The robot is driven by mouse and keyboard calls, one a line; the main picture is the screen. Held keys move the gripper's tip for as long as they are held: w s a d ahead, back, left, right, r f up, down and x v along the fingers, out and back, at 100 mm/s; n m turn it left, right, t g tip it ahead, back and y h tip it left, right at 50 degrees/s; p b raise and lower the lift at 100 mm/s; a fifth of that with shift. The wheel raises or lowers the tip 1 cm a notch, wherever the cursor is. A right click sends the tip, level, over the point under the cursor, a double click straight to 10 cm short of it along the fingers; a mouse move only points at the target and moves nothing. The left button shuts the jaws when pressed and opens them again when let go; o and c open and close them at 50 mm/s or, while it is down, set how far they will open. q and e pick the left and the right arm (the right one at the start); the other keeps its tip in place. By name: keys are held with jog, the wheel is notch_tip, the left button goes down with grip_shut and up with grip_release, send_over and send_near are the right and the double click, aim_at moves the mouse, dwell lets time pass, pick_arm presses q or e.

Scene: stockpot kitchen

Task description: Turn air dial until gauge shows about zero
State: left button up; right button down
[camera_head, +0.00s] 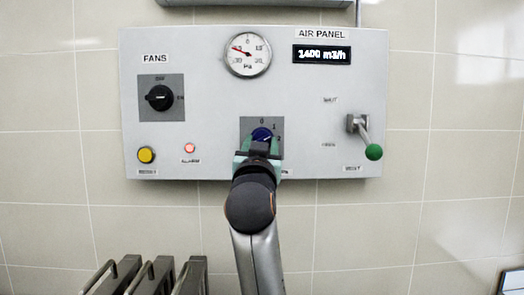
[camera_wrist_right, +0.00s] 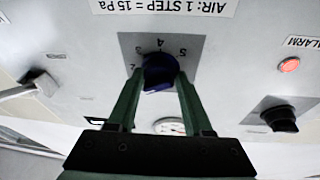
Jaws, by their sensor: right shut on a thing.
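The blue air dial (camera_head: 262,134) sits on a grey plate with numbers at the lower middle of the panel. It also shows in the right wrist view (camera_wrist_right: 157,67), under a label reading 1 step = 15 Pa. My right gripper (camera_head: 261,147) has its green fingers on either side of the dial's knob and is shut on it. The right wrist view shows both fingers (camera_wrist_right: 158,82) at the knob. The gauge (camera_head: 247,54) has a red needle pointing up-left, left of zero, near the left 15 mark. My left gripper is not in view.
The grey panel (camera_head: 215,110) also holds a black fans knob (camera_head: 160,97), a yellow button (camera_head: 146,155), a red alarm lamp (camera_head: 189,148), a green-tipped lever (camera_head: 373,151) and a display (camera_head: 322,54) reading about 1400 m3/h. Dark handled objects (camera_head: 150,275) stand below left.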

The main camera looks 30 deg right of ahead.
jog(key=m+g, duration=0.1)
jog(key=m, duration=0.3)
jog(key=shift+w+a+h, duration=0.1)
jog(key=shift+a+h, duration=0.05)
jog(key=shift+h, duration=0.25)
jog(key=shift+r+m+g+h, duration=0.1)
jog(key=shift+m+g+h, duration=0.2)
jog(key=shift+m+g, duration=0.7)
jog(key=shift+m+t, duration=0.3)
jog(key=shift+m, duration=0.3)
jog(key=shift+c, duration=1.6)
grip_release()
